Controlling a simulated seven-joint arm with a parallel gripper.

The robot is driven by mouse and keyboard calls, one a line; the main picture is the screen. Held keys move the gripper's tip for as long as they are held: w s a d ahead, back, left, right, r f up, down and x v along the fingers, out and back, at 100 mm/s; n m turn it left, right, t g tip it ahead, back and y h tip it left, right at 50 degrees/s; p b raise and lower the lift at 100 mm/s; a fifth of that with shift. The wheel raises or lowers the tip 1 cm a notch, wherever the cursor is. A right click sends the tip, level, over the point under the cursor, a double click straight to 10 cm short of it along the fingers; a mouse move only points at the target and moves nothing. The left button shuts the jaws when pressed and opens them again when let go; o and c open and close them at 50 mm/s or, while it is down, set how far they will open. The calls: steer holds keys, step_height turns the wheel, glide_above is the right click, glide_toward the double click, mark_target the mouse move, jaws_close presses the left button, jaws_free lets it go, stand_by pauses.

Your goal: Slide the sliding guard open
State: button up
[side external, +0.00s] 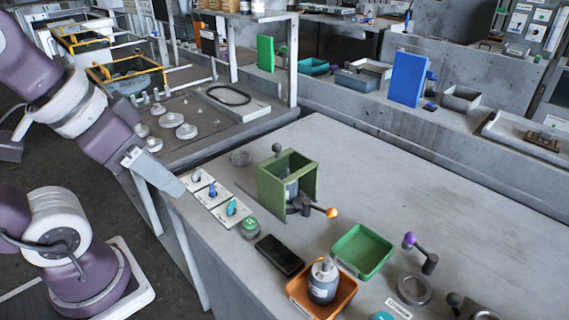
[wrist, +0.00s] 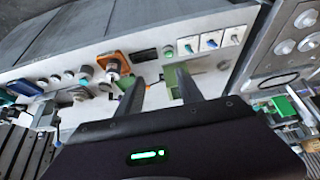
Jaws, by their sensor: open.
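The sliding guard looks to be the green box-like cover (side external: 270,192) on the grey bench, with a dark round knob (side external: 277,148) at its top. A grey labelled part shows inside it, partly hidden by the green walls. In the wrist view, a green part that looks like the guard (wrist: 172,78) shows between the fingers, partly hidden by one of them. My gripper (side external: 181,190) is open and empty in the side view, left of the guard, above the bench's left edge and apart from the guard.
Switch plates (side external: 213,194) lie between my gripper and the guard. An orange-knobbed lever (side external: 331,213) stands right of the guard. A black block (side external: 279,256), a green tray (side external: 362,251) and an orange tray (side external: 298,294) holding a jar are nearer. The bench behind right is clear.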

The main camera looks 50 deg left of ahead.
steer(key=w+a+f+n+t+y, duration=0.1)
steer(key=w+a, duration=0.3)
steer(key=w, duration=0.4)
steer(key=w+a+f+n+t+y, duration=0.1)
steer(key=w+a+f+y, duration=0.1)
steer(key=w+a, duration=0.35)
steer(key=n+h, duration=0.1)
steer(key=h, duration=0.1)
glide_toward(276, 147)
step_height(276, 147, down, 2)
steer(key=a, duration=0.2)
steer(key=shift+t+h, duration=0.5)
steer(key=shift+t, duration=0.3)
steer(key=x, duration=0.9)
steer(key=shift+w+d+f, duration=0.25)
steer(key=shift+d, duration=0.05)
steer(key=c, duration=1)
steer(key=shift+d+r, duration=0.1)
steer(key=shift+d, duration=0.15)
